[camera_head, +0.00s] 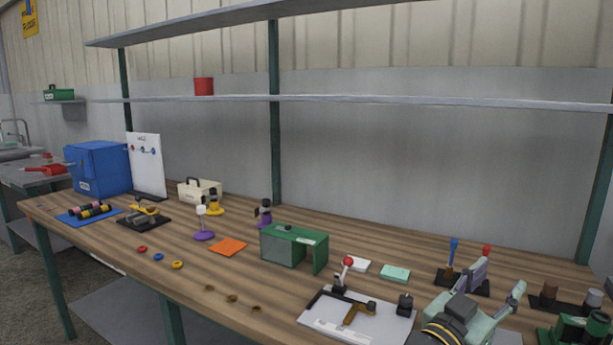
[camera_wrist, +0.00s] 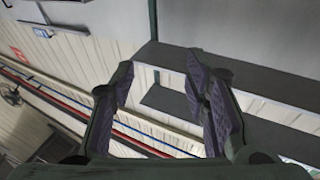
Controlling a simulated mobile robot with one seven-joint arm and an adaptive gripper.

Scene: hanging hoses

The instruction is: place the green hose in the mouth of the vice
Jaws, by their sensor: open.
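My gripper (camera_head: 497,282) is at the lower right in the head view, above the right part of the bench. Its purple-padded fingers are spread and empty; they also show apart in the wrist view (camera_wrist: 160,72). I cannot clearly make out a green hose. A white upright board (camera_head: 147,172) at the back left carries small coloured pieces in a row, too small to tell whether they are hoses. A dark green metal device (camera_head: 592,328), possibly the vice, is cut off at the lower right corner; its mouth cannot be made out.
The wooden bench (camera_head: 185,288) holds a blue box (camera_head: 97,168), a green housing (camera_head: 283,247) and a grey plate with a red-knobbed lever (camera_head: 316,317). Blue and red handles (camera_head: 453,252) stand upright behind my gripper. Shelves (camera_head: 400,101) run above the bench.

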